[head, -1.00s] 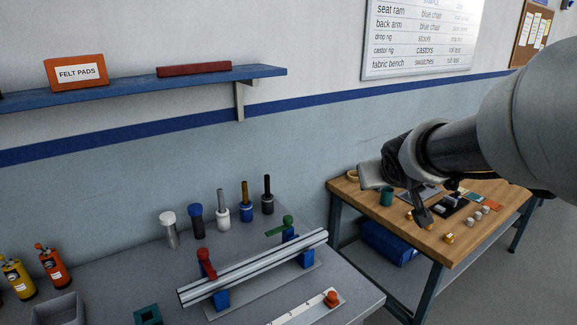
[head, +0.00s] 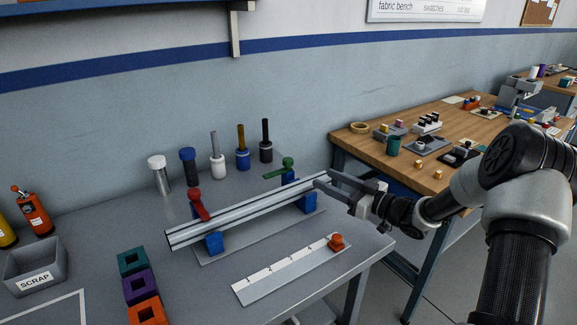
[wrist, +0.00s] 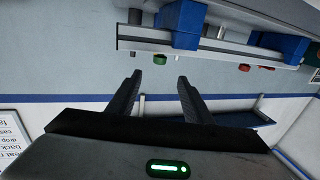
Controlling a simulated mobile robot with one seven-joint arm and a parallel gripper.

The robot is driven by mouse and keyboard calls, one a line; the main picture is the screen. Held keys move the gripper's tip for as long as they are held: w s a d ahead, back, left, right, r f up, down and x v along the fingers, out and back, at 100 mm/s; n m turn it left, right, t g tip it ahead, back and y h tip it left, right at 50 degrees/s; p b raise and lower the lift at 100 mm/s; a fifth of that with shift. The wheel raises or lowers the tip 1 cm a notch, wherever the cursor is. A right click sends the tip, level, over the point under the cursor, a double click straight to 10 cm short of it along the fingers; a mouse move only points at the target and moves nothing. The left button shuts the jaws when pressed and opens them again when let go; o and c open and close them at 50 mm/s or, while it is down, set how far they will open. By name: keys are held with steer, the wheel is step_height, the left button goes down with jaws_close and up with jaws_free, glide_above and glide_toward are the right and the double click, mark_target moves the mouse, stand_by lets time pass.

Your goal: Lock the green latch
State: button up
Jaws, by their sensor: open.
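The green latch (head: 280,172) sits on the far blue support of a pale metal rail (head: 262,206). Its arm points left, off the rail's back side, rather than across the rail.
Several upright cylinders (head: 217,155) stand behind the rail. A ruled strip (head: 290,272) with an orange knob lies in front. Coloured square blocks (head: 138,284) and a scrap bin (head: 35,268) are at left. A wooden table (head: 456,120) stands at right.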

mark_target(292, 163)
steer(key=b+x, duration=0.2)
steer(key=x, duration=1.3)
steer(key=shift+w+a, duration=0.3)
jaws_close()
